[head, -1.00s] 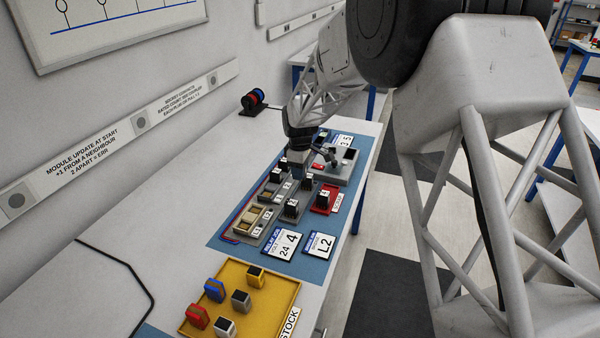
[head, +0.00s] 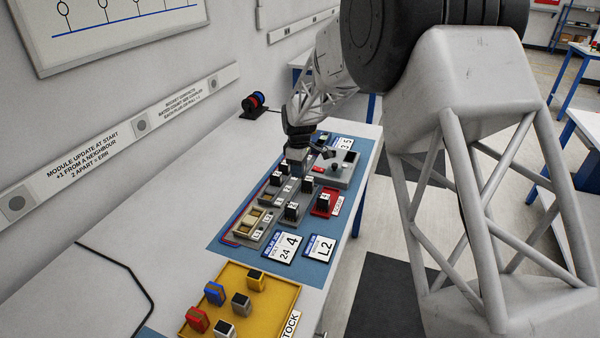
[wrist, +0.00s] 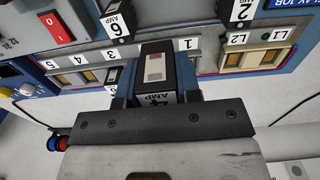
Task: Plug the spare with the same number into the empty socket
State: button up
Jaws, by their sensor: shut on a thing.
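My gripper (wrist: 154,90) is shut on a dark module (wrist: 156,60) labelled 4 AMP, seen close in the wrist view. The module is in front of the numbered grey strip (wrist: 92,60) and hides part of it, so I cannot tell whether it touches or enters a socket. In the head view my gripper (head: 297,157) is over the far part of the panel, its tips hard to see. A 6 AMP module (wrist: 118,20) and a 2 AMP module (wrist: 241,10) stand beyond the strip.
A yellow stock tray (head: 258,317) with several coloured modules lies at the near end. A red holder (head: 333,206) with a black module sits at the panel's right. Cards reading 24 4 (head: 282,246) and L2 (head: 319,247) lie in front. A red switch (wrist: 58,27) is at upper left.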

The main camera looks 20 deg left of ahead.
jog(key=w+a, duration=0.5)
jog(key=w, duration=0.4)
jog(key=w+a+f, duration=0.1)
jog(key=w+a, duration=0.4)
jog(key=w, duration=0.4)
jog(key=shift+f, duration=0.15)
jog(key=shift+w, duration=0.15)
jog(key=shift+f, duration=0.2)
jog(key=shift+f, duration=3.1)
jog(key=shift+f, duration=0.95)
dwell(1.1)
jog(key=o, duration=0.9)
jog(key=shift+f, duration=0.1)
